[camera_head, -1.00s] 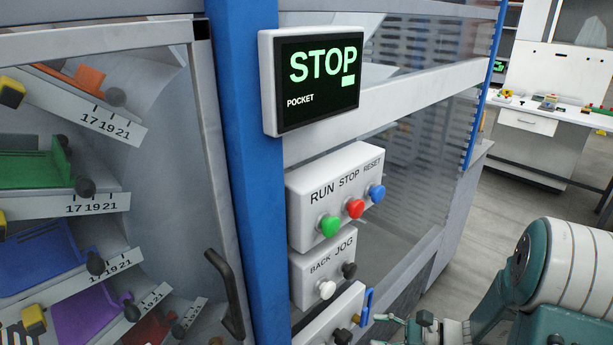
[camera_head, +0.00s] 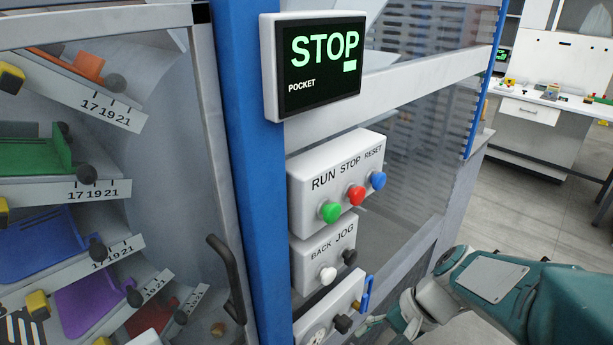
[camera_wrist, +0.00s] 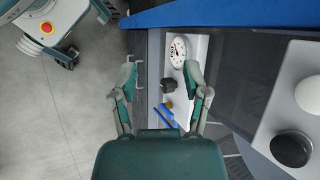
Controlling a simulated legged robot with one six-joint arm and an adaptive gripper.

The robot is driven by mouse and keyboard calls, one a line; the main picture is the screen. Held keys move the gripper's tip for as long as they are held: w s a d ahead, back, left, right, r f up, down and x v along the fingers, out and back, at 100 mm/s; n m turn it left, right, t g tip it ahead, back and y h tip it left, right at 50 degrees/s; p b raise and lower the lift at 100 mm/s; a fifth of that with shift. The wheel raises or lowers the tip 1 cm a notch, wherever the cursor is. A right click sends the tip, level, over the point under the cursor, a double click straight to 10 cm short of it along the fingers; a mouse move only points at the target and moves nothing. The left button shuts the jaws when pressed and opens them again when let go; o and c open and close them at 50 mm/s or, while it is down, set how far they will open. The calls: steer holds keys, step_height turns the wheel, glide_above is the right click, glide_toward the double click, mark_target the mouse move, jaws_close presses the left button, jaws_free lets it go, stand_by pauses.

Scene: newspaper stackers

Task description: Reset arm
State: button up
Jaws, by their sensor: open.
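My gripper shows in the wrist view (camera_wrist: 162,88), open, with nothing between its two fingers. Beyond the fingers is a white panel (camera_wrist: 203,50) with a round gauge (camera_wrist: 179,50), a black knob (camera_wrist: 168,86) and a blue lever (camera_wrist: 166,117). In the head view my teal arm reaches in from the lower right. Its end is low, beside the lowest panel (camera_head: 325,312) with its black knob (camera_head: 343,324) and blue lever (camera_head: 367,293). The fingertips are hard to make out there, and I cannot tell whether they touch anything.
The RUN STOP RESET box (camera_head: 335,178) and the BACK JOG box (camera_head: 323,256) are on the machine's side. A display (camera_head: 318,65) reads STOP and POCKET. A blue post (camera_head: 245,170) and a door handle (camera_head: 227,275) stand at left. Floor at right is open.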

steer(key=s+d+r+n+t+h, duration=0.3)
steer(key=s+r+n+t+h, duration=0.2)
steer(key=r, duration=0.4)
steer(key=shift+s+d+n+t+h, duration=0.25)
steer(key=shift+d+n+t+h, duration=0.15)
steer(key=shift+n+h, duration=0.55)
steer(key=shift+s+a, duration=0.15)
steer(key=shift+a, duration=0.05)
